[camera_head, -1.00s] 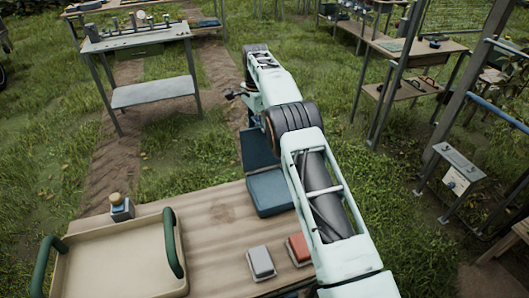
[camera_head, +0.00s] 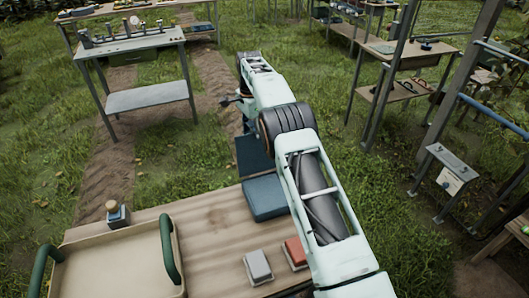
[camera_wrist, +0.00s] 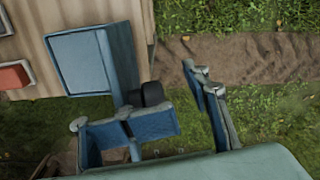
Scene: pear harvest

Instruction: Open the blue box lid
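The blue box (camera_head: 268,198) sits on the wooden table near its far edge, left of my arm. A darker blue panel, its lid (camera_head: 254,155), stands away from the box at the far side, swung back past the table edge. In the wrist view the box (camera_wrist: 82,62) is at upper left, with a darker blue strip along its right side; I cannot tell whether that strip is the lid or a wall. My gripper (camera_wrist: 155,100) is open, its blue fingers well apart, beyond the table edge beside the box. Nothing shows held between them.
A beige tray (camera_head: 82,268) with green handles is at front left. A small grey box (camera_head: 258,266) and a red box (camera_head: 297,252) lie near my arm. A blue block with a round knob (camera_head: 117,214) stands at the table's left. Grass surrounds the table.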

